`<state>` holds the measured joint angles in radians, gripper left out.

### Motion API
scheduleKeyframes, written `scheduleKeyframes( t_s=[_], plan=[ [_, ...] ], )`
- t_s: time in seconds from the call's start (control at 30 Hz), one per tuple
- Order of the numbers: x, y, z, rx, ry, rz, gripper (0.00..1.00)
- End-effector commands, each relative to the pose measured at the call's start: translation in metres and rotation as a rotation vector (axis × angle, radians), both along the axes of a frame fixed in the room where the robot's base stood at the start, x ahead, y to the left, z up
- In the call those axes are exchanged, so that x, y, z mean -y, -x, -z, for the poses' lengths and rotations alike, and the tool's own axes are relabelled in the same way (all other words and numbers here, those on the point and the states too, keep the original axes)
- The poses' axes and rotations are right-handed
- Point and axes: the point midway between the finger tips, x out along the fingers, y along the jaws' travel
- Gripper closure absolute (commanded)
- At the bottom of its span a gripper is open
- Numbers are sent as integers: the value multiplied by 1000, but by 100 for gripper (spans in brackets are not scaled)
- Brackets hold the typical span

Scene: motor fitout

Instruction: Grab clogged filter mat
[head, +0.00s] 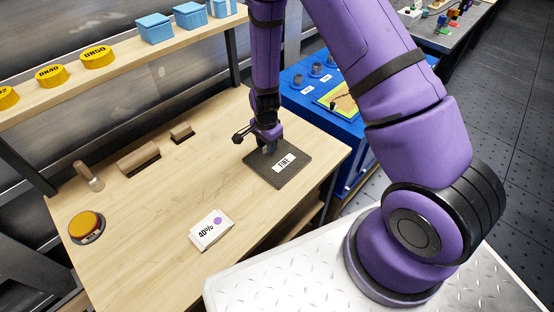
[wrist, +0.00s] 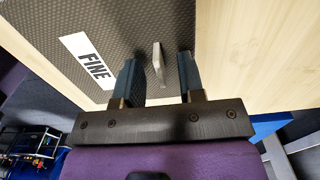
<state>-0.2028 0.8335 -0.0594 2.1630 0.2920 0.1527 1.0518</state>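A dark grey, textured square mat (head: 262,176) with a white label reading FINE lies on the wooden bench. It also shows in the wrist view (wrist: 140,20), with a small light upright tab (wrist: 158,64) standing on it. My gripper (head: 268,149) is low over the mat's far side. In the wrist view my gripper's two blue fingers are apart, one on each side of the tab, with a gap visible to each. I cannot tell how far the fingertips are above the mat's surface.
A white pack marked 40% (head: 211,230) lies nearer the bench's front. An orange round button (head: 86,224), a brush-like tool (head: 89,176) and two brown blocks stand to the left. A blue cabinet (head: 300,103) adjoins the right. A shelf (head: 140,50) runs behind. Mid-bench is clear.

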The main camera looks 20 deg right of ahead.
Motion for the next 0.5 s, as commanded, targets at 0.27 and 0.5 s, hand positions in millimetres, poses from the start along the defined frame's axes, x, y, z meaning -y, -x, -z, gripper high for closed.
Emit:
scheduleKeyframes(
  t_s=[0.27,0.5],
  plan=[
    [0,0,9,0,0,0,64],
    [0,0,9,0,0,0,96]
  ],
)
